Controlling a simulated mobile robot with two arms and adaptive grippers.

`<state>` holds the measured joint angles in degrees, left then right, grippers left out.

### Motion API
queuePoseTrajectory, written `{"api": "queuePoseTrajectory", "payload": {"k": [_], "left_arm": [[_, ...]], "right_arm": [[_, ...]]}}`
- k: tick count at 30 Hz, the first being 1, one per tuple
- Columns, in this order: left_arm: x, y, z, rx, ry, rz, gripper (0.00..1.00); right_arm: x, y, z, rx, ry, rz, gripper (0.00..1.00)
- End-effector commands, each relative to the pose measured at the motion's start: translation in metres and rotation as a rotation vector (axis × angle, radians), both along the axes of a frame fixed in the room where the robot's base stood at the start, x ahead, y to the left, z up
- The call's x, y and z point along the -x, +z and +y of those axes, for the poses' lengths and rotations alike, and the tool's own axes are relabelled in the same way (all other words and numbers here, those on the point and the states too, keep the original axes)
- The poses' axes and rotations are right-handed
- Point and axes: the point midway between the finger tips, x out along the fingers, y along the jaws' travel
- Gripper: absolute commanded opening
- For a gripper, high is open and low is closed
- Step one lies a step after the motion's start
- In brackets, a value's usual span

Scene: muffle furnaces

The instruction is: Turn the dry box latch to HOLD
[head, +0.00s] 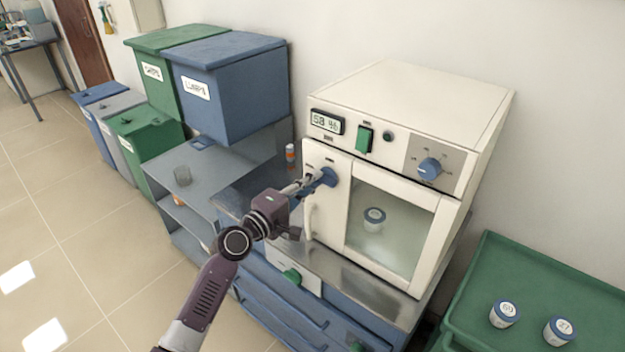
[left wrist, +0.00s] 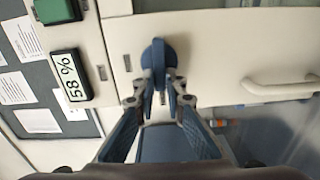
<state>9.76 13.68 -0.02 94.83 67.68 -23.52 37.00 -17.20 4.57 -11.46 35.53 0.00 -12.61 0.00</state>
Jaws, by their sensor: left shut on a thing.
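The dry box (head: 405,95) is a cream cabinet on a steel-topped bench, with a glass door (head: 395,225) that looks closed. Its blue latch (head: 326,177) is on the upper left of the door frame. My left gripper (head: 312,183) reaches it from the left and is shut on it. In the left wrist view the blue latch (left wrist: 158,55) sits between the two fingertips (left wrist: 160,98). Small labels lie near the latch, but their words are too small to read. A jar (head: 374,219) with a blue lid shows behind the glass. My right gripper is not in view.
A blue knob (head: 429,168) and green switch (head: 365,139) are on the upper panel. The door handle (head: 309,215) is below the latch. Two jars stand on a green tray (head: 545,270) at right. Blue and green bins (head: 235,85) stand at left.

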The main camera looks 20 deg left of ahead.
Motion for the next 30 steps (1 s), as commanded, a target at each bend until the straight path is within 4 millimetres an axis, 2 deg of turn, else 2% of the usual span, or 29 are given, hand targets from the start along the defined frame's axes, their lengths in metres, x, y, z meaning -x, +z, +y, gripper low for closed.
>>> {"api": "queuePoseTrajectory", "payload": {"k": [19, 20, 24, 30], "left_arm": [[-0.0002, -0.0010, 0.0007, 0.044, 0.002, 0.016, 0.00], [-0.0002, -0.0010, 0.0007, 0.044, 0.002, 0.016, 0.14], [-0.0001, -0.0011, 0.0005, 0.043, 0.001, 0.016, 0.28], [0.0000, -0.0010, 0.0003, 0.042, 0.001, 0.015, 0.28]], "right_arm": [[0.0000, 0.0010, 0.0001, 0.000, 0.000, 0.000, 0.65], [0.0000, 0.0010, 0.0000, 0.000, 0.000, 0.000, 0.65], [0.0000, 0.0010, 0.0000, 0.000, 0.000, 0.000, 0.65], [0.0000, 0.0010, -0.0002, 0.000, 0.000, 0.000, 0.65]]}}
